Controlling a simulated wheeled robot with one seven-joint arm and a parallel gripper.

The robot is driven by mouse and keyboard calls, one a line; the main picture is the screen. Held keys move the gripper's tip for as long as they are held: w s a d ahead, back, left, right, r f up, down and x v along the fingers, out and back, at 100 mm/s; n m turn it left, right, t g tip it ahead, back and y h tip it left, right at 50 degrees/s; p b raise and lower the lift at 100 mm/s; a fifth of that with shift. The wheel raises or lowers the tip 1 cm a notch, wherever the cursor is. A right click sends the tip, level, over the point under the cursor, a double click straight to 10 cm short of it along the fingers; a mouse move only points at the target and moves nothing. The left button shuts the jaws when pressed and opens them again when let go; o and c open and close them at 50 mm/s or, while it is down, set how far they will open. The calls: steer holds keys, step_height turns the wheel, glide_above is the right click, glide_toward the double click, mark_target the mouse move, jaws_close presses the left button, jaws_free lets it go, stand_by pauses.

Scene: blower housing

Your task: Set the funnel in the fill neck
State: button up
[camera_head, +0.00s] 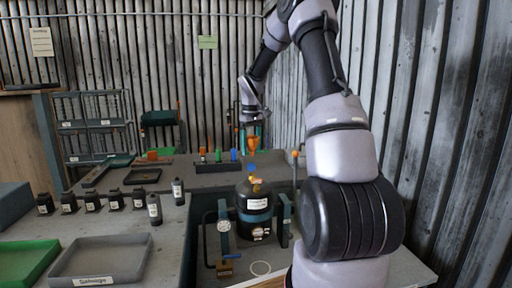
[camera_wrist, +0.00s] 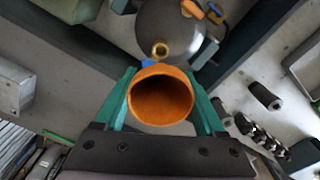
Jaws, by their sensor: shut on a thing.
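My gripper (camera_head: 253,131) has teal fingers shut on the orange funnel (camera_head: 253,146). In the wrist view the gripper (camera_wrist: 161,76) grips the funnel (camera_wrist: 162,71) from both sides, and I look into its wide round mouth. In the wrist view a brass ring-shaped opening, apparently the fill neck (camera_wrist: 161,49), shows on the tank (camera_wrist: 140,30) just beyond the funnel's rim. The funnel's spout is hidden in the wrist view.
A blue part (camera_head: 252,169) sits above the tank's top fittings. An upright post with an orange tip (camera_head: 295,155) stands right of the tank. Small black bottles (camera_head: 91,202) and a grey tray (camera_head: 101,260) are on the left bench. Coloured items stand on the back bench (camera_head: 205,178).

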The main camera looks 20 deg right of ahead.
mark_target(252, 169)
steer(key=shift+f, duration=3.45)
steer(key=shift+s+f, duration=0.1)
steer(key=shift+f, duration=1.35)
steer(key=o, duration=1)
steer(key=shift+c, duration=0.2)
steer(key=shift+r, duration=3.5)
